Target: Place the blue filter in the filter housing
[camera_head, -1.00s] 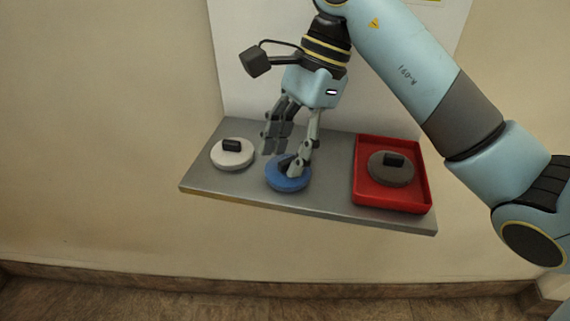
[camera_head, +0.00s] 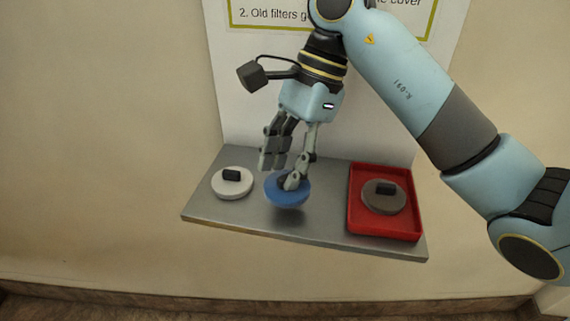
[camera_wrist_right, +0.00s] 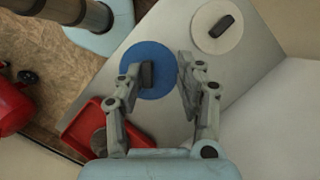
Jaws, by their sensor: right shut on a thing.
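The blue filter (camera_head: 286,197) is a round disc with a dark grip on top. It hangs a little above the grey shelf, with a shadow under it. My right gripper (camera_head: 286,172) is shut on its grip from above, and its fingers partly hide that grip. In the right wrist view the blue disc (camera_wrist_right: 150,58) and its dark grip show by the fingers of the right gripper (camera_wrist_right: 160,80). The filter housing is not seen in these frames. My left gripper is not in view.
The grey shelf (camera_head: 322,228) also bears a white filter (camera_head: 232,188) at the left and a red tray (camera_head: 384,232) at the right. A dark grey filter (camera_head: 384,202) lies in the tray. A printed sign (camera_head: 270,15) is on the white panel behind.

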